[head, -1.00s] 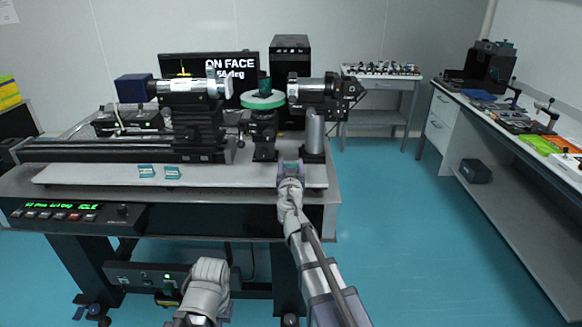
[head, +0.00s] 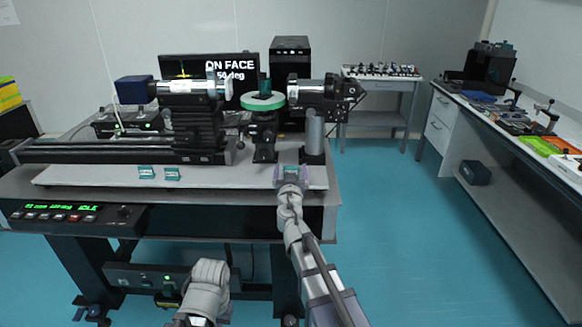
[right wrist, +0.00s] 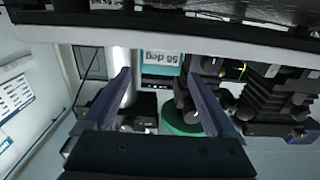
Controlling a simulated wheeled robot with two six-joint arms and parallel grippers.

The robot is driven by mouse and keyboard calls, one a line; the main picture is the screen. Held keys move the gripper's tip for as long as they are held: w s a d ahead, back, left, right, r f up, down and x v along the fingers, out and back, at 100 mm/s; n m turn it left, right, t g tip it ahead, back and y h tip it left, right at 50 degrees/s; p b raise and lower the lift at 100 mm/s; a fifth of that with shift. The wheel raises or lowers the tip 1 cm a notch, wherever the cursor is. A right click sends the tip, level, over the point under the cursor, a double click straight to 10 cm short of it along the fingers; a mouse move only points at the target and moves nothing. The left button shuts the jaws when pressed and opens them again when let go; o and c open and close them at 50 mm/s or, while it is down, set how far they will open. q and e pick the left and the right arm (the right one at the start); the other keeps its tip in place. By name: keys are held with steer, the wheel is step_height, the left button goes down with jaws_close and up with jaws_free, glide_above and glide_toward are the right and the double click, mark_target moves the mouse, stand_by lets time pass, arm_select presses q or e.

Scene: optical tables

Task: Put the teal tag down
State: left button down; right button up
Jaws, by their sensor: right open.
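A teal tag (head: 291,172) stands at the front right of the pale board, between the fingers of my right gripper (head: 291,176). The gripper is open, with one finger on each side of the tag. In the right wrist view, the tag (right wrist: 160,56) shows between and beyond the spread fingers of my right gripper (right wrist: 158,85), with clear gaps at both sides. Two other teal tags, one at left (head: 146,172) and one beside it (head: 172,173), stand on the board further left. My left arm shows low in the head view, but its fingers do not.
The pale board (head: 225,177) has bare room between the tag pair and my right gripper. Behind are a round green-rimmed stage (head: 263,101), a silver post (head: 314,131) and a dark optical stand (head: 197,128). The front control panel (head: 75,214) lies below the board.

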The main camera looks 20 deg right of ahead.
steer(key=v, duration=0.9)
steer(key=shift+s, duration=0.35)
steer(key=s+a+f+g+h, duration=0.1)
steer(key=s+f+g, duration=0.8)
steer(key=f, duration=0.5)
steer(key=s+a+f+n+g+y, duration=0.2)
steer(key=s+a+f+n+g, duration=0.1)
steer(key=s+a, duration=0.3)
steer(key=s+a+f+n+g+y, duration=0.2)
steer(key=s+a+f+n+g, duration=0.2)
steer(key=s, duration=0.5)
steer(key=a+g, duration=0.1)
steer(key=a, duration=0.1)
steer(key=shift+s+a+f+g+y, duration=0.3)
steer(key=shift+s+f+y, duration=0.1)
